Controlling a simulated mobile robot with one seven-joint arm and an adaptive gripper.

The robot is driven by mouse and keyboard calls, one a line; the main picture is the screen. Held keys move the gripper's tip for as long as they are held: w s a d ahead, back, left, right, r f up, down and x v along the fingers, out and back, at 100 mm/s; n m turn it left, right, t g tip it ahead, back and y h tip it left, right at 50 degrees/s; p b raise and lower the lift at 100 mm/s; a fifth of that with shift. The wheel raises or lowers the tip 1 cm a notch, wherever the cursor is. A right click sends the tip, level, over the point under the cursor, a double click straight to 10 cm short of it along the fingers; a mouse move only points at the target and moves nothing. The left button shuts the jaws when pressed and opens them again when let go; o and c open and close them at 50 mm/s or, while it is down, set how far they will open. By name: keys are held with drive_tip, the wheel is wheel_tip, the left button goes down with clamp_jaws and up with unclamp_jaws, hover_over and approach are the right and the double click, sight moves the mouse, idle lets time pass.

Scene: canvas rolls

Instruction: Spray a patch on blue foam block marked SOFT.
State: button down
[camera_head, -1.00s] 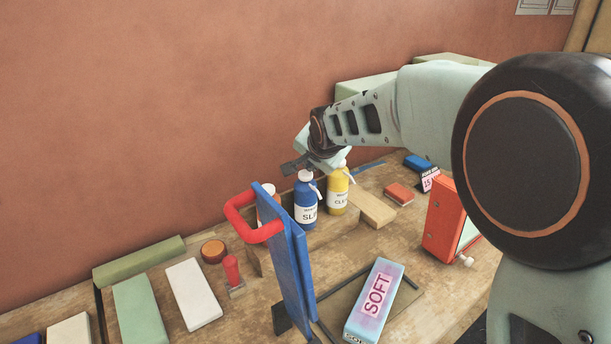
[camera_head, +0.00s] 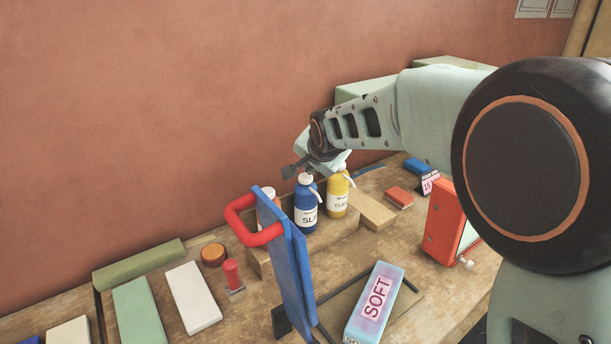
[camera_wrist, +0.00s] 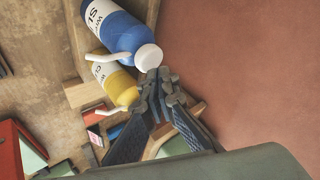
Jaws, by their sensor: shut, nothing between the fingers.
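The blue foam block marked SOFT (camera_head: 375,303) lies on the bench at the lower middle right of the head view, with a pinkish patch around its label. A blue bottle (camera_head: 306,207) and a yellow bottle (camera_head: 338,196) with white spouts stand in a wooden rack; a third bottle (camera_head: 268,196) is mostly hidden behind the blue panel. My gripper (camera_head: 290,171) is above the blue bottle, empty and shut. In the wrist view my gripper (camera_wrist: 158,98) is beside the white cap of the blue bottle (camera_wrist: 118,32), near the yellow bottle (camera_wrist: 115,84).
An upright blue panel (camera_head: 293,267) with a red handle (camera_head: 243,222) stands left of the foam block. An orange-red box (camera_head: 443,222) stands to the right. White (camera_head: 194,297) and green (camera_head: 144,309) blocks lie at left. The wall (camera_head: 150,120) is close behind.

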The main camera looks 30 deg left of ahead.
sight(310, 178)
drive_tip(key=shift+f, duration=0.1)
drive_tip(key=shift+f+b, duration=0.4)
drive_tip(key=shift+b, duration=0.3)
drive_tip(key=shift+f, duration=0.1)
idle(0.4)
drive_tip(key=shift+r, duration=0.7)
drive_tip(key=shift+r+p, duration=1.5)
drive_tip(key=shift+r, duration=1.45)
